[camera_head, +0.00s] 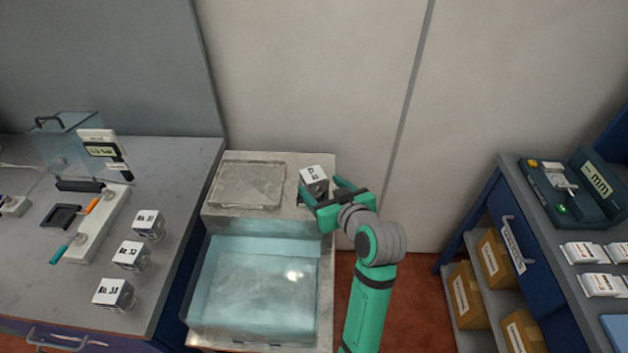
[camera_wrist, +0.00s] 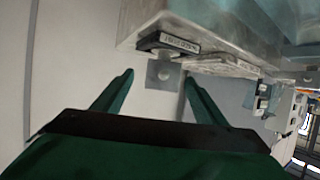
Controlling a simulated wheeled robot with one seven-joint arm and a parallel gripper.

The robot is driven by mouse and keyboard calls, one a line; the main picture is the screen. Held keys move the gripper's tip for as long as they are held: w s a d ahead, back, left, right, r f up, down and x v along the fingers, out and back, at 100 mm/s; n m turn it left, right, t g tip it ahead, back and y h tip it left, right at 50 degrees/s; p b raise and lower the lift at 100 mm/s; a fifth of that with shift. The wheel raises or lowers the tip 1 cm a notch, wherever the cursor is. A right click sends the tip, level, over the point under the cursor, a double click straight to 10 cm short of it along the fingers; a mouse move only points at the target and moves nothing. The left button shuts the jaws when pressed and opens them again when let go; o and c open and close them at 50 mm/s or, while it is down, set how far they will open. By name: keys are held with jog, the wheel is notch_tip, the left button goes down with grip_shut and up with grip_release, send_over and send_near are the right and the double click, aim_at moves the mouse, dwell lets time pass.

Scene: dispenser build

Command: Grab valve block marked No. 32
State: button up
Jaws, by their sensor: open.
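The block whose label reads most like No. 32 (camera_head: 130,256) stands on the left bench, in a row between two similar white-topped blocks, No. 31 (camera_head: 148,224) and one that looks like No. 33 or 38 (camera_head: 113,294). It is well left of my gripper. My gripper (camera_head: 319,190) is open at the back right of the metal basin unit. Another labelled block (camera_head: 314,177) stands on the ledge there, at the fingertips; its number is too small to read. In the wrist view, a grey square face with a round spot (camera_wrist: 163,74) shows between the open fingers (camera_wrist: 159,77).
The water-filled basin (camera_head: 328,290) lies in front of the ledge, with a flat clear tray (camera_head: 250,185) at the ledge's left. The left bench (camera_head: 190,180) also holds a fixture with orange and teal handles (camera_head: 88,225). A blue cabinet (camera_head: 490,215) stands at right.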

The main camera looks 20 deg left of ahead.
jog(key=shift+x, duration=2.75)
